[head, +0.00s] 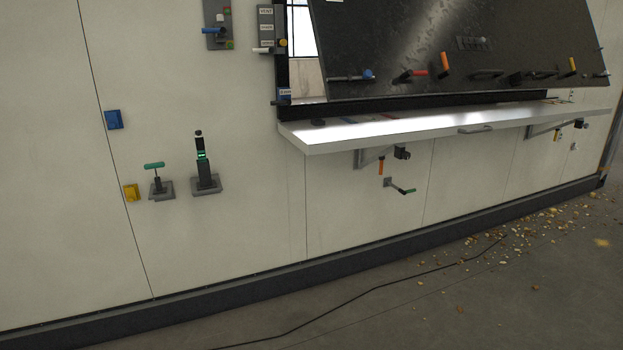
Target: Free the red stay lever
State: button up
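A small lever with a red grip (417,73) and a dark body sits low on the tilted dark panel (370,35), left of an upright orange-handled lever (445,63). It points roughly sideways and is the only clearly red-gripped lever in view. What it bears on is too small to tell. My gripper is not in view.
A white shelf (335,135) juts out below the panel, with brackets and an orange-handled lever (381,166) beneath. Blue-, yellow- and green-handled fittings are on the wall and panel. A black cable (375,288) and scattered debris (520,230) lie on the otherwise open floor.

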aim_at(409, 73)
jog(key=i, duration=0.6)
jog(key=z, duration=0.85)
jog(key=i, duration=1.05)
jog(key=z, duration=1.6)
jog(key=k, duration=0.1)
jog(key=u, duration=2.95)
